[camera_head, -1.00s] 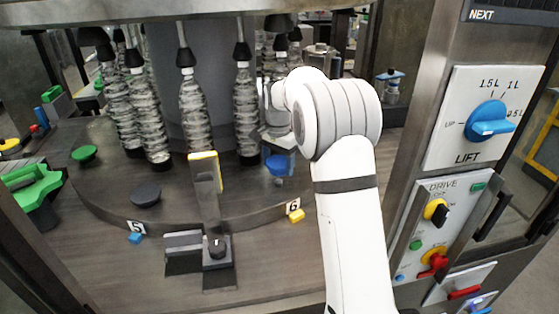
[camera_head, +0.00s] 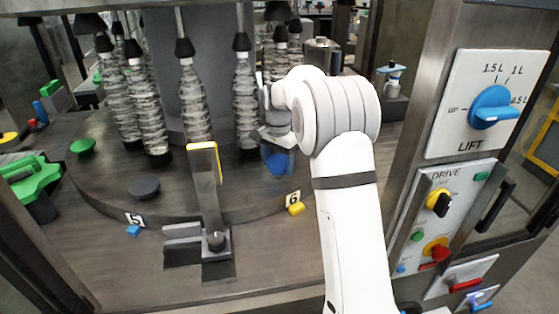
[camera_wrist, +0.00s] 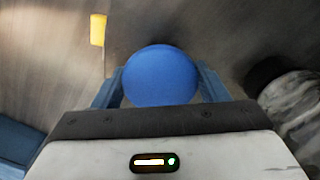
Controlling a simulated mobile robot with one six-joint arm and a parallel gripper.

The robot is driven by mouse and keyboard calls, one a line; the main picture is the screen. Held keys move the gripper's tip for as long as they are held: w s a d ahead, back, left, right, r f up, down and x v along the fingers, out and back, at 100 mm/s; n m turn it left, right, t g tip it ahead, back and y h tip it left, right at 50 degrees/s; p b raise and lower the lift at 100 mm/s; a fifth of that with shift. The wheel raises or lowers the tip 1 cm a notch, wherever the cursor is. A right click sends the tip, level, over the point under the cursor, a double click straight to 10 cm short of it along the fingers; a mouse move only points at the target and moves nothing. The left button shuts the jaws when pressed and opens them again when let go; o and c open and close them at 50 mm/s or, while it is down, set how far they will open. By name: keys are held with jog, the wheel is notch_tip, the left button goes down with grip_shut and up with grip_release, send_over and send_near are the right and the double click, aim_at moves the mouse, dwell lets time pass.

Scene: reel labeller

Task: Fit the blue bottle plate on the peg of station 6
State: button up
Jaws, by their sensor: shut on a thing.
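The blue bottle plate (camera_wrist: 160,76) is a round blue disc held between the two blue fingers of my gripper (camera_wrist: 160,92) in the wrist view. In the head view the plate (camera_head: 276,160) is partly hidden by my gripper (camera_head: 280,148), just behind the station 6 label (camera_head: 293,197). The peg of station 6 cannot be made out. It is hidden under or behind the plate and fingers, so I cannot tell whether the plate touches it.
A clear bottle (camera_head: 246,105) stands close left of my gripper and shows at the right of the wrist view (camera_wrist: 298,105). A yellow-topped post (camera_head: 204,165) stands left. A yellow block (camera_head: 296,208) sits by label 6. A dark plate (camera_head: 144,188) sits near label 5.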

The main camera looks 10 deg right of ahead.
jog(key=shift+f+b, duration=0.6)
jog(key=shift+f, duration=0.55)
jog(key=o, duration=1.1)
jog(key=shift+r, duration=0.1)
notch_tip(320, 180, up, 7)
jog(key=shift+b, duration=0.6)
jog(key=shift+r, duration=0.3)
